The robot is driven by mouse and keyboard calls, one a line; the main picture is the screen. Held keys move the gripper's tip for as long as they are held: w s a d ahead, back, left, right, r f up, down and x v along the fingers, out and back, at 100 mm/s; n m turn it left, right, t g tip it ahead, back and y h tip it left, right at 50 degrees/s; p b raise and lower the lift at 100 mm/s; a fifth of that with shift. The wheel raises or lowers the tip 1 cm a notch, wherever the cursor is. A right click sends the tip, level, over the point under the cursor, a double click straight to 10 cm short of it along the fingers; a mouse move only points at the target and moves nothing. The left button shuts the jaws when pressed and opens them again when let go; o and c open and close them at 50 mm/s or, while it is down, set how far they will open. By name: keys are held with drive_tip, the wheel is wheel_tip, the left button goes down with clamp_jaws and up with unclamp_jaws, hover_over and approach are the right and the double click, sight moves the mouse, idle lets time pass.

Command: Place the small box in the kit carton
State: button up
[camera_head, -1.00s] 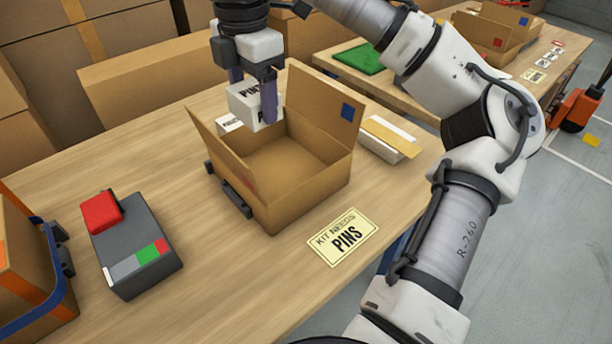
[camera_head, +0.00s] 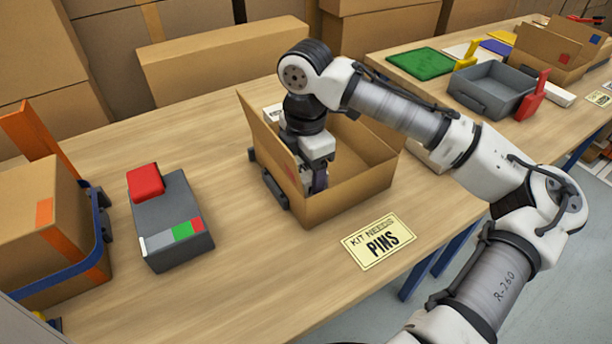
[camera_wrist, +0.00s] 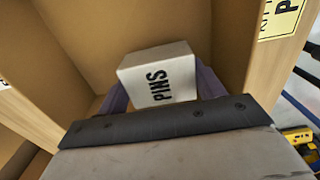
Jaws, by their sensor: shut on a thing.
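The kit carton (camera_head: 345,196) stands open on the wooden table, with a card reading "KIT NEEDS PINS" (camera_head: 379,241) in front of it. My gripper (camera_head: 318,184) reaches down inside the carton, its fingertips partly hidden by the carton's walls in the head view. In the wrist view my gripper (camera_wrist: 160,92) is shut on a small white box marked PINS (camera_wrist: 158,74), one purple finger on each side. The carton's brown inner walls (camera_wrist: 90,35) surround the box. I cannot tell whether the box touches the carton floor. The box is hidden in the head view.
A dark grey device with a red block (camera_head: 168,215) stands left of the carton. A brown carton with a blue strap (camera_head: 45,225) is at the far left. A grey tray (camera_head: 490,88) and green mat (camera_head: 421,64) lie on the second table.

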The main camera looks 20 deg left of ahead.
sight(306, 167)
drive_tip(key=shift+f, duration=1.15)
drive_tip(key=shift+f, duration=0.1)
drive_tip(key=o, duration=1.1)
wheel_tip(306, 167, up, 12)
drive_tip(key=shift+r, duration=0.15)
